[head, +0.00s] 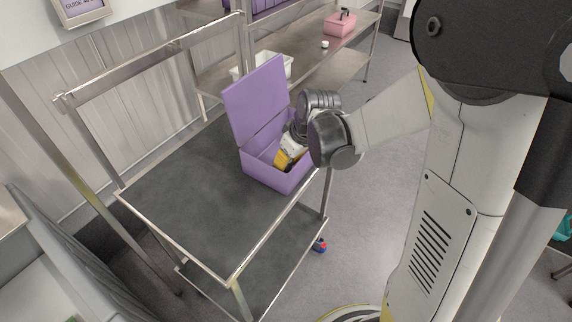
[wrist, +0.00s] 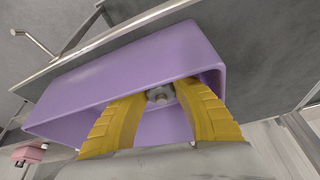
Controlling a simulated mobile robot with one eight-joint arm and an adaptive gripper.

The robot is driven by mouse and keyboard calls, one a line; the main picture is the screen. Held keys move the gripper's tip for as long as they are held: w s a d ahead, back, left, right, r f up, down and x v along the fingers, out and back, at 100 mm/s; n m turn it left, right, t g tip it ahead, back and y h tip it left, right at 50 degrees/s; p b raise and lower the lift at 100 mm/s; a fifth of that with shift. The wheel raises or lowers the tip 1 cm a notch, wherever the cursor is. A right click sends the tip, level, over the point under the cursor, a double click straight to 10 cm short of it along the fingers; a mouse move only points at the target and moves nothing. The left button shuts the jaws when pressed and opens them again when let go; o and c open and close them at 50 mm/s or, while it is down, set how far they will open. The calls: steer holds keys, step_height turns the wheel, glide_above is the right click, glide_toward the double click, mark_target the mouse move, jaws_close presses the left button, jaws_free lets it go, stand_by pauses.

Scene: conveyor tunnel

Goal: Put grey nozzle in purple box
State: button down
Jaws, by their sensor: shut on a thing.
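The purple box (head: 266,178) stands on the right part of a dark-topped metal cart, its lid open and raised at the back. Its wall also shows in the wrist view (wrist: 130,72). My gripper (head: 284,158) reaches down into the box opening, with its yellow fingers (wrist: 162,112) inside the rim. The fingers are shut on the grey nozzle (wrist: 160,96), which shows as a small grey piece between the fingertips. In the head view the nozzle is hidden by the gripper and box wall. I cannot tell whether it touches the box floor.
The cart top (head: 190,200) is clear left of the box. Behind it, a metal shelf holds a white bin (head: 284,64), a pink box (head: 340,26) and a small white item (head: 325,44). A blue and red bottle (head: 319,245) is low beside the cart.

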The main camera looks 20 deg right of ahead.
steer(key=c, duration=1.2)
jaws_free()
steer(key=shift+f, duration=0.1)
steer(key=p+v, duration=0.5)
steer(key=v, duration=0.7)
steer(key=s+a+r+m+t, duration=0.1)
steer(key=s+r, duration=0.1)
steer(key=s, duration=0.2)
steer(key=s+a+r+m+t+h, duration=0.1)
steer(key=s+r+m, duration=0.1)
steer(key=s, duration=0.2)
steer(key=s+a+r+m+t, duration=0.1)
steer(key=s+r+m, duration=0.1)
steer(key=s, duration=0.3)
steer(key=shift+r+h, duration=0.4)
steer(key=shift+r, duration=0.1)
